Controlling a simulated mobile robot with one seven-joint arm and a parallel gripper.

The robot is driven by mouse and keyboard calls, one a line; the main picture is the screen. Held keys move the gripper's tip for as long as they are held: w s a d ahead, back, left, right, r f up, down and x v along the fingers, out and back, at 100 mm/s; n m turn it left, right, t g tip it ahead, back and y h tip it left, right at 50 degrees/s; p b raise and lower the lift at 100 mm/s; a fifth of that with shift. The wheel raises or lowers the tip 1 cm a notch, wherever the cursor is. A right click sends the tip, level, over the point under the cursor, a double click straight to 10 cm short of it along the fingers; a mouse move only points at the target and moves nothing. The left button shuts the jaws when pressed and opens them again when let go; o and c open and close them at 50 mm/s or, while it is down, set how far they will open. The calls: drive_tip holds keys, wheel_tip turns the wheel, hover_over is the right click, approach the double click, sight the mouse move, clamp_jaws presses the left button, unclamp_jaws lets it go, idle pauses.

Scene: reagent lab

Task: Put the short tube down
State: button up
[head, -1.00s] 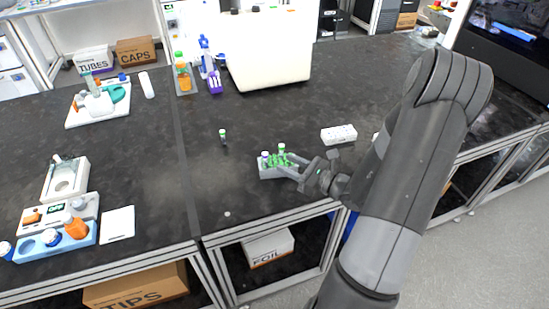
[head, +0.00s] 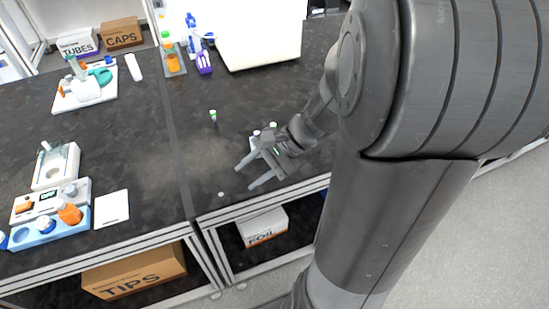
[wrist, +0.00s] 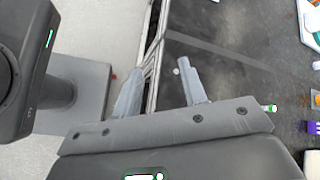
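My gripper (head: 246,177) is open with nothing between its fingers, over the front part of the dark bench. Its spread, empty fingers also show in the wrist view (wrist: 160,88). A small green-capped tube (head: 213,116) stands upright by itself on the bench, behind and left of the gripper. It also shows in the wrist view (wrist: 268,107), right of the fingers. Two more caps, a pale one (head: 257,133) and a green one (head: 273,125), show just behind the gripper. Their rack is mostly hidden by my gripper and arm. I cannot tell which tube is the short one.
A small white disc (head: 221,194) lies near the bench's front edge. A purple-labelled bottle (head: 204,62) and an orange bottle (head: 172,60) stand at the back. A white pad (head: 111,208) and instruments lie on the left. Bench around the lone tube is clear.

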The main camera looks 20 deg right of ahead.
drive_tip(key=s+d+r+n+t+h, duration=0.2)
drive_tip(key=s+r+n+t+h, duration=0.2)
drive_tip(key=s+r+n+h, duration=0.4)
drive_tip(key=shift+d+r+n+h, duration=0.15)
drive_tip(key=shift+r+n+h, duration=0.75)
drive_tip(key=shift+r+n, duration=1.05)
